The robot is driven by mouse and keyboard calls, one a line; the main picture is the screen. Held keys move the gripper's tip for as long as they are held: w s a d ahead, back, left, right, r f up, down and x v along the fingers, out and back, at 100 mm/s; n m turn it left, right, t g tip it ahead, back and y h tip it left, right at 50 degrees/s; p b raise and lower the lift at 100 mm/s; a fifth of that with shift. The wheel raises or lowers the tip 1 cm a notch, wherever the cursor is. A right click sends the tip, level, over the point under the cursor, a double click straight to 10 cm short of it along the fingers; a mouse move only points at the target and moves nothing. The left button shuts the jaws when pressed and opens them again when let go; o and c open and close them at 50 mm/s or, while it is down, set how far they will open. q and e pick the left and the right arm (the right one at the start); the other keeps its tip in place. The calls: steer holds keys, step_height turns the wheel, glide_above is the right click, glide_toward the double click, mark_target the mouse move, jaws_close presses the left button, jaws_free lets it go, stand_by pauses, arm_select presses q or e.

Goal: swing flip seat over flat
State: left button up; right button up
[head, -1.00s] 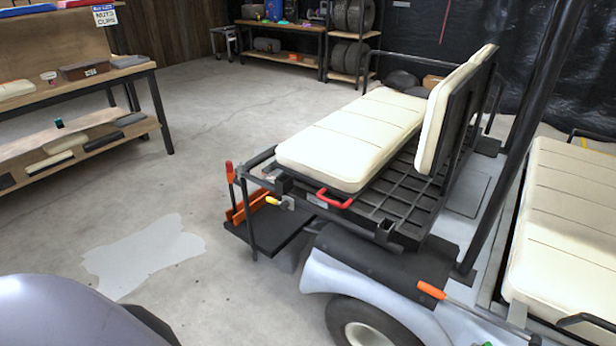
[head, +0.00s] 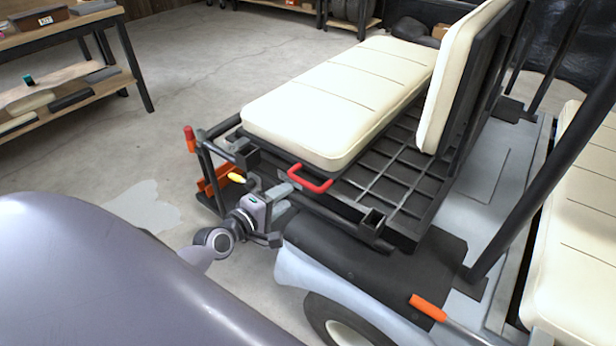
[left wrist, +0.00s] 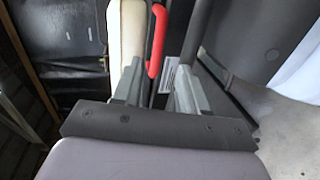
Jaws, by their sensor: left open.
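The cream flip seat cushion (head: 335,105) lies flat over the black slatted frame (head: 385,185) at the cart's rear. A cream backrest (head: 452,75) stands upright beside it. A red handle (head: 310,181) sticks out from the cushion's near edge. My left gripper (head: 270,192) is open and empty, just left of and below the handle. In the left wrist view the red handle (left wrist: 157,40) shows ahead, in line with the gap between the two grey fingers (left wrist: 157,88). I cannot tell if they touch it. My right gripper is not in view.
A dark roof post (head: 530,150) rises right of the backrest. An orange-handled tool (head: 428,306) lies near the wheel (head: 345,335). An orange clamp (head: 215,180) stands at the cart's rear corner. A workbench (head: 75,30) is at upper left, with open floor between.

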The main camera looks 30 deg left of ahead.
mark_target(302, 184)
arm_select(q)
steer(key=shift+b+x, duration=0.65)
steer(key=shift+x, duration=3)
steer(key=shift+a+r, duration=0.1)
steer(key=shift+a, duration=0.05)
jaws_close()
